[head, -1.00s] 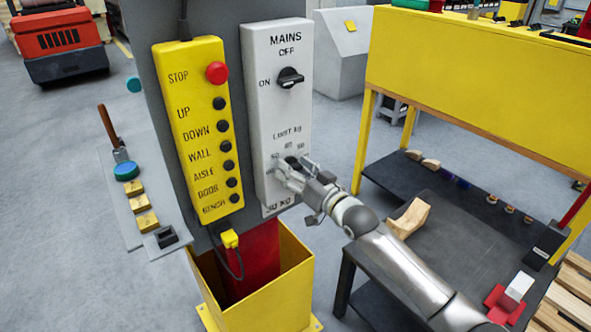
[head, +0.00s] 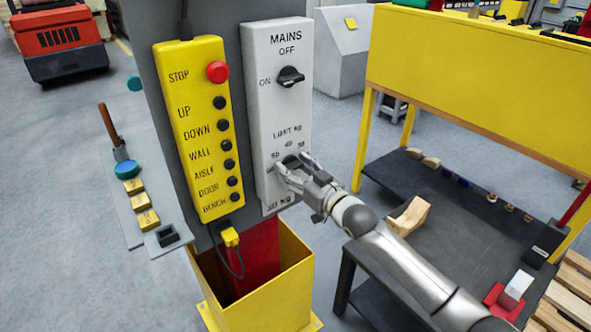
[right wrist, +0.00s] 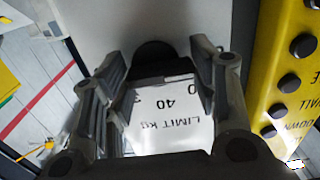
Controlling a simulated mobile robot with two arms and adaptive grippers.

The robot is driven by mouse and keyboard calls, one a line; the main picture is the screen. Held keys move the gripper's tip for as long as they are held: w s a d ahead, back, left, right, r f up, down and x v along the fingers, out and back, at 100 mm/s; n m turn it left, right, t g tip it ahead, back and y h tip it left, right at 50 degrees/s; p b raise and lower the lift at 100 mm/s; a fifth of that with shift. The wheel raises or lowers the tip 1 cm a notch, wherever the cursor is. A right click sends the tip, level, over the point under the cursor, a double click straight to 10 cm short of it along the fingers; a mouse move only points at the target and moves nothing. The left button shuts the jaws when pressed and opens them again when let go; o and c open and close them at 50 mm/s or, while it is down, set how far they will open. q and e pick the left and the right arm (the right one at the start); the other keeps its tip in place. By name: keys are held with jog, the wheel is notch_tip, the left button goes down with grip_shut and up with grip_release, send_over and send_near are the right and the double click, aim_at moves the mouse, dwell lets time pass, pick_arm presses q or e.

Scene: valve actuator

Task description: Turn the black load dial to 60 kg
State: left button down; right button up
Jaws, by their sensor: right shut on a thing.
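The black load dial (right wrist: 155,55) sits on the white mains panel (head: 262,120), below the LIMIT KG lettering. My right gripper (head: 291,167) reaches it from the lower right, with its fingers around the dial and shut on it. In the right wrist view the dial's dark round body shows between the two fingers (right wrist: 160,65), with an upside-down 40 beside it. The dial's pointer is hidden, so its exact setting cannot be read. My left gripper is out of view.
A black MAINS switch (head: 291,77) is higher on the same panel. A yellow button box (head: 198,130) with a red stop button (head: 217,71) stands close on the left. A dark bench (head: 455,240) is at the right, under my right arm.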

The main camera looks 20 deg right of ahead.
jog(key=o, duration=1)
jog(key=v, duration=1.2)
